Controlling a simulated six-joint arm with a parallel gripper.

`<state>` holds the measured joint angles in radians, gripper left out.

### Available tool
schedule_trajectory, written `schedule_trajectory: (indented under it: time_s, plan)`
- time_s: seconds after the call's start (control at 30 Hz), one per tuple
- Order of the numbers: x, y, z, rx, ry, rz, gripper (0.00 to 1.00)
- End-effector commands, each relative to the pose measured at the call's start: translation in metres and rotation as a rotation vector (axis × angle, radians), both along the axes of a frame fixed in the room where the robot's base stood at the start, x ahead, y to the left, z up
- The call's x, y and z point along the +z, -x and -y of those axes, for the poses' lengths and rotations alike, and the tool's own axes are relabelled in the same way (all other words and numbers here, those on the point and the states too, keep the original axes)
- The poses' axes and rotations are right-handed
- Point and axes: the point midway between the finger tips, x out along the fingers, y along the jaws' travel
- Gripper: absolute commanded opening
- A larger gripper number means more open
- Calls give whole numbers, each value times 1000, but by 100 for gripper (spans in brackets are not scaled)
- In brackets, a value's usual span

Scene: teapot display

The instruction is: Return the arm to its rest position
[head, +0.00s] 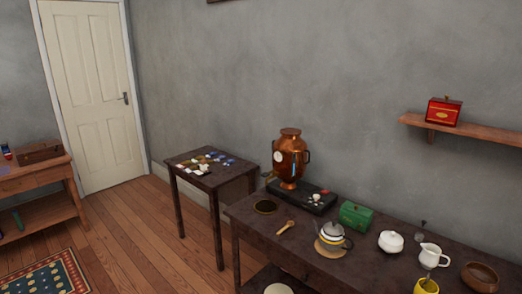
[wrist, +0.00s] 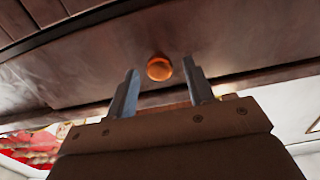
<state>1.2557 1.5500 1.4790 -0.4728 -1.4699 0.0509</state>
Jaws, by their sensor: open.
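My gripper (wrist: 160,70) shows in the wrist view with its two grey fingers apart and nothing held between them. A small round orange-copper thing (wrist: 159,68) appears between the fingertips in that view, beyond them; I cannot tell what it is or how far off. A dark brown wooden surface (wrist: 70,75) lies behind it. My arm and gripper do not show in the head view.
The head view shows a long dark table (head: 280,230) with a copper samovar (head: 290,160), green box (head: 355,216), teapot (head: 333,236), white jug (head: 431,255) and bowl (head: 480,277). A wall shelf (head: 480,133) holds a red tin (head: 443,112).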

Motion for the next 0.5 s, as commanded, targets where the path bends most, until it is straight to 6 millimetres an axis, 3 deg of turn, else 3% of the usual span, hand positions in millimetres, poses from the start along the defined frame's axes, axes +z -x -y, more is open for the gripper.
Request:
schedule_trajectory:
  time_s: [0.5]
  plan:
    - [-1, 64, -63, -3, -4, -1, 48]
